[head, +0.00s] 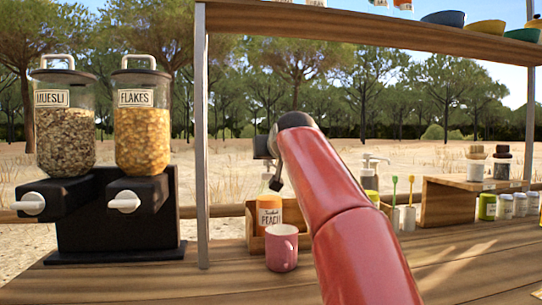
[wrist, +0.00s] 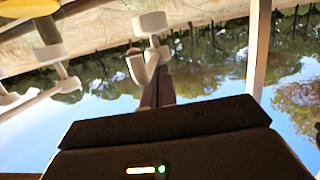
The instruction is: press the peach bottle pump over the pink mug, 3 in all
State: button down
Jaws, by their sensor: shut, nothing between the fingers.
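The orange peach bottle (head: 269,215), labelled PEACH, stands upright behind the pink mug (head: 282,250) on the wooden counter. My gripper (head: 276,184) points down just above the bottle; its dark fingers are shut and empty. The bottle's pump head is not clear in the head view, hidden around my gripper and arm. In the wrist view, my shut fingers (wrist: 157,88) show close to a white pump head with a hooked spout (wrist: 145,65). I cannot tell whether they touch. The mug is upright, with its inside hidden.
A wooden rack (head: 252,238) stands around the bottle. Another pump bottle (head: 370,180) is right of my arm, near small pots with green and yellow sticks (head: 409,215). Cereal dispensers (head: 115,205) stand left. A shelf (head: 370,28) hangs overhead. The counter left of the mug is clear.

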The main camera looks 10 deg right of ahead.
jog(key=b+v, duration=0.1)
jog(key=v, duration=0.5)
jog(key=shift+s+r, duration=0.1)
jog(key=shift+s, duration=0.3)
jog(key=shift+s, duration=0.1)
